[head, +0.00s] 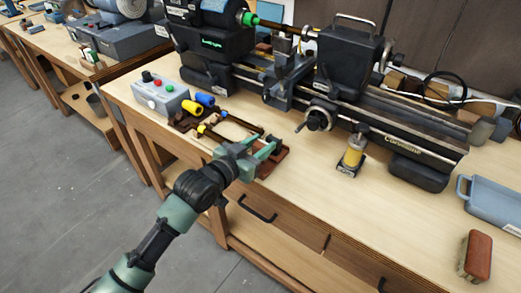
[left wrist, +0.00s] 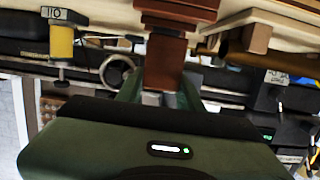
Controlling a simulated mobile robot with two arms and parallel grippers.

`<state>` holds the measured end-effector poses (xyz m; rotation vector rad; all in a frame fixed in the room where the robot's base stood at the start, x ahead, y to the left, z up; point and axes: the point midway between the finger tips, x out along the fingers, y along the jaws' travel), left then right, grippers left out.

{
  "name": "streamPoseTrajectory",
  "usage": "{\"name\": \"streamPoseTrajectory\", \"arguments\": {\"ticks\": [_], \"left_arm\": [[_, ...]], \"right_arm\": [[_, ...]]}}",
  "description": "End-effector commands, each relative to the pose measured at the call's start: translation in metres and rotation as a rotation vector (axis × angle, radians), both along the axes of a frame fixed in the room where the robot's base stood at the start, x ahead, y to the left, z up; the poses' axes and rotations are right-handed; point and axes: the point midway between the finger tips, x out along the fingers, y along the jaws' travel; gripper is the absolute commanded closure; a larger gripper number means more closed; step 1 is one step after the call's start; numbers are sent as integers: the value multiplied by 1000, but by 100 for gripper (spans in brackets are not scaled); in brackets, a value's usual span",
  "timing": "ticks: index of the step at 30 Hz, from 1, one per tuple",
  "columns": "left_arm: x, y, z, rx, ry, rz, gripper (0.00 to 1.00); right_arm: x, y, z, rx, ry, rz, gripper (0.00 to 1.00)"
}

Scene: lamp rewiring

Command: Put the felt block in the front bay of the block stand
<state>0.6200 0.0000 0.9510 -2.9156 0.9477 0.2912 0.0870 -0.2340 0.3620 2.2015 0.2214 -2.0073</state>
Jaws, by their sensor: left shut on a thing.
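My left gripper (head: 268,146) is shut on a reddish-brown block (left wrist: 165,62), seemingly the felt block. In the left wrist view it sits between the green fingers. A red-brown wooden piece (head: 272,163), seemingly the block stand, is at the bench's front edge, just under and beyond the fingers in the head view. A similar brown piece (left wrist: 180,9) shows past the held block in the left wrist view. The arm and fingers hide much of the stand, so I cannot tell its bays or whether the block touches it. My right gripper is not in view.
The lathe (head: 390,110) fills the back. A yellow cylinder (head: 354,150) stands to the right. A red-brown, pale-sided block (head: 476,254) lies far right, near a blue-grey tray (head: 492,203).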

Motion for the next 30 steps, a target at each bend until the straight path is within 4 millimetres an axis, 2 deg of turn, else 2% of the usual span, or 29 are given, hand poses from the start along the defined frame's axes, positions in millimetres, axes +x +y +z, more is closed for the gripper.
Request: {"name": "streamPoseTrajectory", "arguments": {"ticks": [1,4,17,18,19,20,30], "left_arm": [[0,0,-9,0,4,0,100],[0,0,-19,1,1,0,100],[0,0,-25,0,-1,0,100],[0,0,-24,0,-1,0,52],[0,0,-24,0,0,0,44],[0,0,-24,1,-1,0,41],[0,0,-21,-1,-1,0,41]], "right_arm": [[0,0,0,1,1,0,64],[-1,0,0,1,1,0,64],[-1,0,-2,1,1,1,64],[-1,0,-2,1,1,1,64],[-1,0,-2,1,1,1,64],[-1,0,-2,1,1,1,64],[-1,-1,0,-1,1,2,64]]}}
